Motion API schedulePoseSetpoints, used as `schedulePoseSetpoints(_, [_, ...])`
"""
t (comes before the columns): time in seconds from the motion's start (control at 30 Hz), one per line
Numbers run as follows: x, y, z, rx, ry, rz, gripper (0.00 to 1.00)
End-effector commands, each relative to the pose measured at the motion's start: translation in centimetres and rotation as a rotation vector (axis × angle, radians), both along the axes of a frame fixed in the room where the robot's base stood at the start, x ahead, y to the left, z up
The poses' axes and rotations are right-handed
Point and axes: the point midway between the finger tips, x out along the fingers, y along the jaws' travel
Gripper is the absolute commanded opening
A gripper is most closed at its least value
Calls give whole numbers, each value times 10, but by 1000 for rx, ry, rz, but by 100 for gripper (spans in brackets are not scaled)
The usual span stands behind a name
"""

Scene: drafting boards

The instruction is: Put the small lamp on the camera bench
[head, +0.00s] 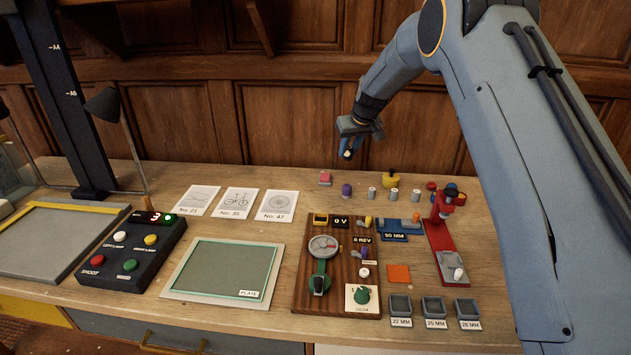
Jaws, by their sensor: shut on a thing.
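My gripper (348,150) is in the air above the back of the wooden bench, near the panelled wall. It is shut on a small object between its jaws. The object shows only as a small pale and dark patch, so I cannot tell whether it is the small lamp. At the left stands a copy-camera stand with a dark column (62,100) marked A4 and A5, and a grey board (45,240) with a yellow edge. A black shaded lamp (103,104) on a thin stem stands beside the column. I cannot tell which part is named the camera bench.
Several small parts, a yellow pot (390,178), a red stand (446,250) and three trays (434,306) fill the right.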

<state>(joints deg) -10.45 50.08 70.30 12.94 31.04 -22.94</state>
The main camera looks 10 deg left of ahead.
Motion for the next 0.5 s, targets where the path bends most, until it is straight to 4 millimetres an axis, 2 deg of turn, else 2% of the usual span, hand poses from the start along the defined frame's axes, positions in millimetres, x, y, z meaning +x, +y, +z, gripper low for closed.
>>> schedulePoseSetpoints(0.2, [-2, 0, -39, -1, 4, -1, 0])
schedulePoseSetpoints(0.5, [-1, 0, -65, -1, 3, 0, 0])
